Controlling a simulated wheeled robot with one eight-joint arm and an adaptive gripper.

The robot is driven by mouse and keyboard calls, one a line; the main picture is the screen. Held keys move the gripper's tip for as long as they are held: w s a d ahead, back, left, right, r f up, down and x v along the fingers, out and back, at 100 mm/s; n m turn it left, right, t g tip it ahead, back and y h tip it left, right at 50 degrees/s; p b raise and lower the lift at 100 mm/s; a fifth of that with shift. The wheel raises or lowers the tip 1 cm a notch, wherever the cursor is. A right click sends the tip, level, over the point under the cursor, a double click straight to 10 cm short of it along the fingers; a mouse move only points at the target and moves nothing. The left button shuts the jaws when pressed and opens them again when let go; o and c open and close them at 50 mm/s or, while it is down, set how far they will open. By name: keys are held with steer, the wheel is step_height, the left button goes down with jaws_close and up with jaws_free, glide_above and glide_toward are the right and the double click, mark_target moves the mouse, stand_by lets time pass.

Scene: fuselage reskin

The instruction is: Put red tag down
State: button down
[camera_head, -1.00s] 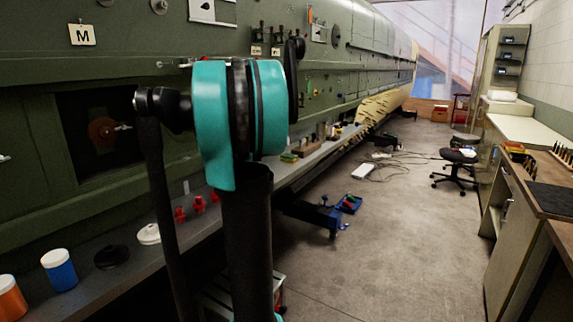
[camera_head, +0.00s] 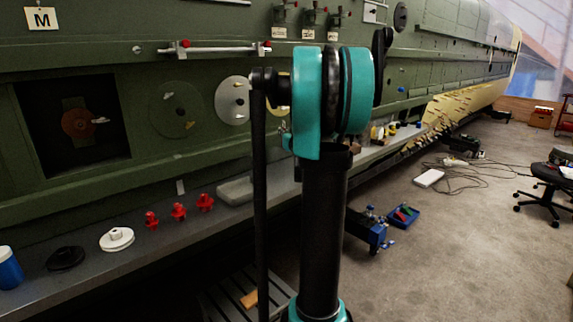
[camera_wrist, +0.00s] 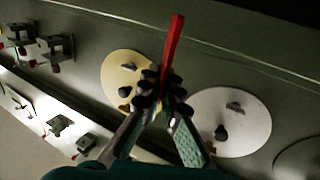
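My gripper (camera_wrist: 163,98) shows in the wrist view, with its dark fingers closed around the lower end of a long, thin red tag (camera_wrist: 174,45). The tag points up in that view, held in front of the green fuselage skin, and its lower end is hidden between the fingers. Whether it touches the skin cannot be told. In the head view my arm hides the gripper and the tag.
In the wrist view, a yellowish disc (camera_wrist: 117,72) and a white disc (camera_wrist: 243,112) are on the skin beside the gripper. In the head view, a grey ledge (camera_head: 215,232) below the fuselage carries red fittings (camera_head: 178,211) and a white round part (camera_head: 117,239).

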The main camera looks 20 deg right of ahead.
step_height(320, 180, down, 13)
steer(key=shift+r, duration=0.15)
stand_by(0.4)
steer(key=c, duration=1.7)
jaws_free()
